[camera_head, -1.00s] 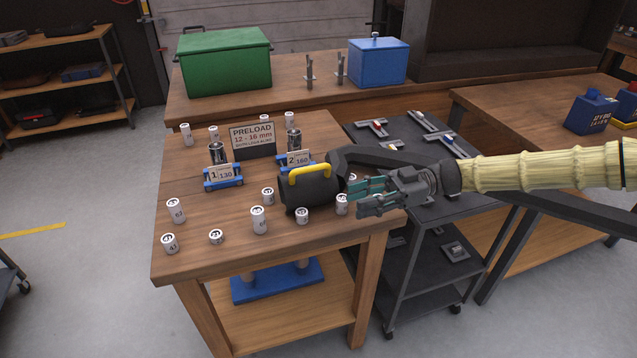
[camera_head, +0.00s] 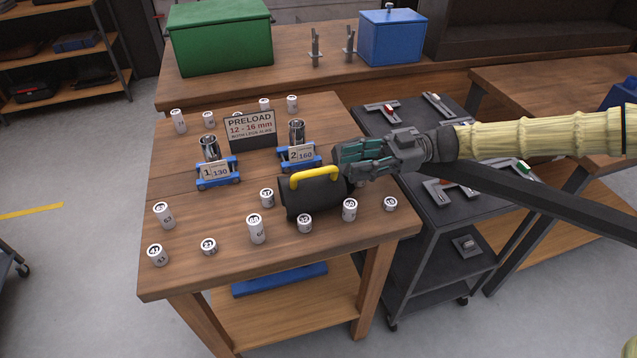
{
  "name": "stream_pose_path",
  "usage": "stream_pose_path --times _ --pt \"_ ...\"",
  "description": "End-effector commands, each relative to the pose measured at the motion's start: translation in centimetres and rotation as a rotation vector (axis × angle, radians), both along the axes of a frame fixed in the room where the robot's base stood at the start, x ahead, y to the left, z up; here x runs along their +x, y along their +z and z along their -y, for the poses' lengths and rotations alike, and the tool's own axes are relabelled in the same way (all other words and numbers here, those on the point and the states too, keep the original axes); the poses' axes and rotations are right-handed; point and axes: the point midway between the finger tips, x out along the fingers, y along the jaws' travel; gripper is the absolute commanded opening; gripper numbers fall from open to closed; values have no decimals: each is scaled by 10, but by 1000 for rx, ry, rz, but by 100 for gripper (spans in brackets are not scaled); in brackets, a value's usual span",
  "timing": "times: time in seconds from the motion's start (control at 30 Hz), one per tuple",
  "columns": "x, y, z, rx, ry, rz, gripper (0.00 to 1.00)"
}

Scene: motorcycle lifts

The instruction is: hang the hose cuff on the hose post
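The hose cuff, a dark cylinder (camera_head: 312,202) with a yellow handle (camera_head: 315,176), lies on the front wooden table. A thick black hose (camera_head: 570,205) runs off to the right, partly hidden behind my arm. My gripper (camera_head: 343,166) is just right of the cuff, at about handle height. Its teal fingers look parted, with nothing visible between them. Whether a finger touches the cuff is hard to tell. Two grey forked uprights (camera_head: 315,48) (camera_head: 349,45) stand on the back bench. I cannot tell whether either is the hose post.
Several white numbered canisters (camera_head: 256,229) stand around the cuff. Two blue stands (camera_head: 218,173) (camera_head: 300,156) with metal cylinders and a preload sign (camera_head: 250,131) stand behind. A dark cart (camera_head: 420,219) is at right. Green (camera_head: 220,37) and blue (camera_head: 391,37) boxes are on the back bench.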

Motion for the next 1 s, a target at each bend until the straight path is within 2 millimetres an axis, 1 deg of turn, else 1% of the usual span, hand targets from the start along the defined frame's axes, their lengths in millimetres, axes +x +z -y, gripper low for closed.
stream_pose_path --times 0.03,0.1,0.27,0.43,0.6,0.73,0.97,1.0 --pt "-3 2 -8 0 3 -2 39" --pt "-6 1 -15 0 2 -2 39" --pt "-9 2 -26 -1 3 -1 39" --pt "-18 3 -46 -1 6 -3 39" --pt "-25 0 -65 -1 6 -2 39" --pt "-27 -1 -71 -1 4 -1 39" --pt "-27 -2 -72 1 4 0 39" --pt "-27 -2 -72 1 4 0 32"
